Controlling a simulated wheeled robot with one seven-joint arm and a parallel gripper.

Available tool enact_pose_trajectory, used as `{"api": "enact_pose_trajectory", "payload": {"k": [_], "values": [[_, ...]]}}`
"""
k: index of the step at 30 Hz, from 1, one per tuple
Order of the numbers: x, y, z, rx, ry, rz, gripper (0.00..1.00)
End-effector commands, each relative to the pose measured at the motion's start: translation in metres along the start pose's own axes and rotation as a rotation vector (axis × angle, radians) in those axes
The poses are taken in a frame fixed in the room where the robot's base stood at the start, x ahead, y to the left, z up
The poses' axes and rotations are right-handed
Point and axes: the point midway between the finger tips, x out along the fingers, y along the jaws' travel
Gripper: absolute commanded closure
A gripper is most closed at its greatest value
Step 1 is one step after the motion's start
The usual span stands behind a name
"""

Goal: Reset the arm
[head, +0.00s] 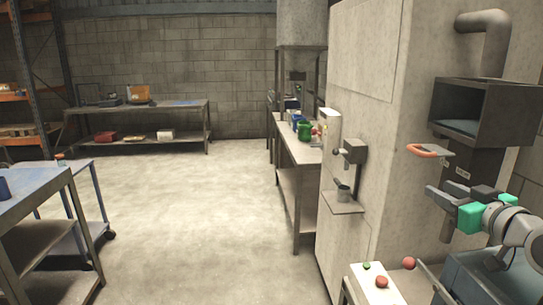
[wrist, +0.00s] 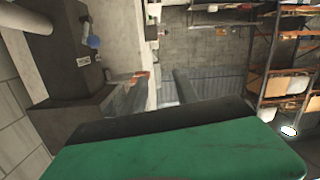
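My gripper (head: 448,188) is at the right of the head view, at the end of my raised grey and green arm. I see nothing held in the gap. A green and black part of my gripper fills the bottom of the wrist view.
A dark open box (head: 490,110) with a pipe juts from the wall above my gripper. A small stand (head: 375,288) with red and green buttons is below left. A cup sits on a wall shelf (head: 342,204). Benches line the left and back. The middle floor is clear.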

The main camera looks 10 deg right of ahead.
Motion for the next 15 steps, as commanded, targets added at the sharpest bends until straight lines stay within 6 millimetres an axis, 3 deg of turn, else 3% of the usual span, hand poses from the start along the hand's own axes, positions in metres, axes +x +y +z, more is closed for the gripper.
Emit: {"api": "enact_pose_trajectory", "payload": {"k": [8, 11, 15], "values": [[0.046, -0.072, 0.032, 0.056, -0.178, -0.078, 0.64], [0.060, -0.115, 0.053, 0.082, -0.284, -0.116, 0.64], [0.062, -0.199, 0.097, 0.117, -0.505, -0.173, 0.64]]}}
